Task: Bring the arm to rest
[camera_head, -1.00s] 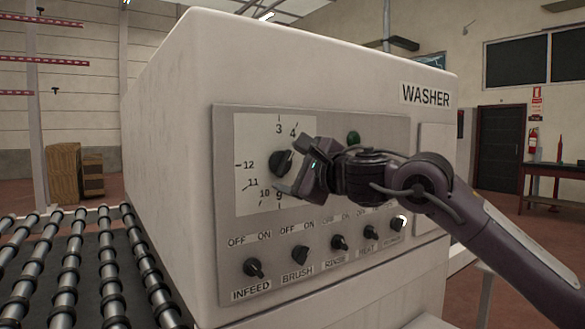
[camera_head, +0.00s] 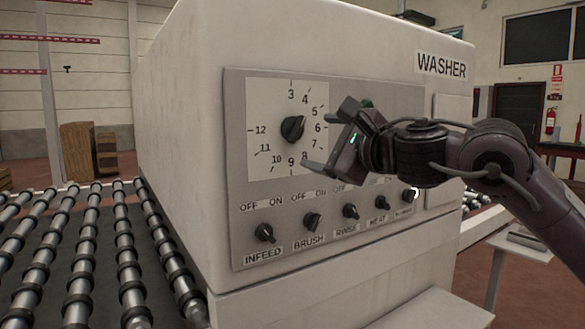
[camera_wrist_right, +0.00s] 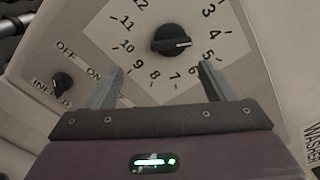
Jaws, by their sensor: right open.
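My right gripper (camera_head: 328,138) is open and empty in the head view, in front of the washer's control panel (camera_head: 385,95) and to the right of the large dial knob (camera_head: 292,129). The black knob sits on a white dial plate (camera_head: 262,95) with numbers around it. The wrist view shows the two open fingers (camera_wrist_right: 160,85) with the knob (camera_wrist_right: 171,40) beyond them, apart from both. The knob's pointer is directed between 4 and 5 there. My left gripper is not in view.
Below the dial is a row of small switches, including INFEED (camera_head: 264,233) and BRUSH (camera_head: 312,221). A roller conveyor (camera_head: 85,255) runs along the left of the white washer (camera_head: 190,150). Wooden crates (camera_head: 78,150) stand behind it. A table (camera_head: 562,148) stands far right.

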